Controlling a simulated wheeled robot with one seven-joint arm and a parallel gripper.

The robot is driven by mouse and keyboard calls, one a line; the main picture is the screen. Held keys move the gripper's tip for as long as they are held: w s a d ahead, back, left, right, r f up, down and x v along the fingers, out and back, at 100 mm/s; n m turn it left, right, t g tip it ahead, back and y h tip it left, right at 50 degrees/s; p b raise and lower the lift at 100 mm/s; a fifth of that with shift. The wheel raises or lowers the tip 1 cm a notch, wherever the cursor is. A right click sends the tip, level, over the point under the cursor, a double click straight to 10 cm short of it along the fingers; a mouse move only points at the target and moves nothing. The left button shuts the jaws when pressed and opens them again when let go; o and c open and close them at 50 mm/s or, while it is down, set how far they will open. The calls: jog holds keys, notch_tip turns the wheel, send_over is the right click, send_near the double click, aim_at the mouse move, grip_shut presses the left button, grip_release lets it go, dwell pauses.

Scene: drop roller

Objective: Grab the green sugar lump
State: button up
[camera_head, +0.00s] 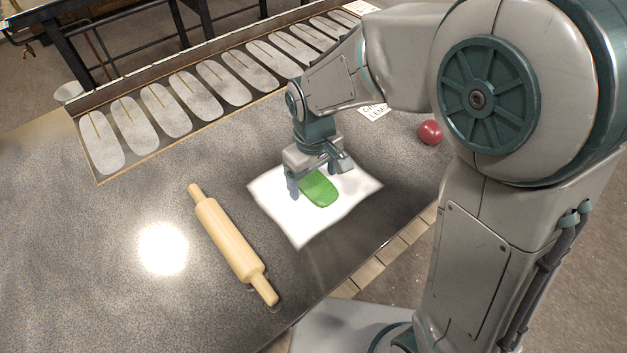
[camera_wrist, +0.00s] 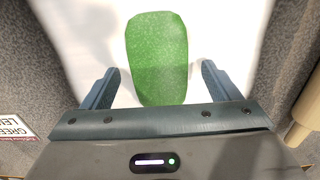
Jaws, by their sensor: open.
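The green sugar lump (camera_head: 320,189) is a flat, rounded slab lying on a white sheet (camera_head: 298,228) on the table. My gripper (camera_head: 312,187) is over the sheet at the lump's far end, pointing down. In the wrist view the lump (camera_wrist: 157,55) lies between my gripper's two fingers (camera_wrist: 158,83), with a gap on each side. The fingers are open and hold nothing. The lump's far end is partly hidden by my gripper in the head view.
A wooden rolling pin (camera_head: 230,240) lies left of the sheet. A red ball (camera_head: 430,132) sits to the right near my arm. A row of pale oblong slots (camera_head: 166,110) runs along the back. A printed card (camera_head: 374,112) lies behind my gripper. The table's left part is clear.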

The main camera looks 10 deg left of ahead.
jog(key=c, duration=1.1)
jog(key=shift+r, duration=0.15)
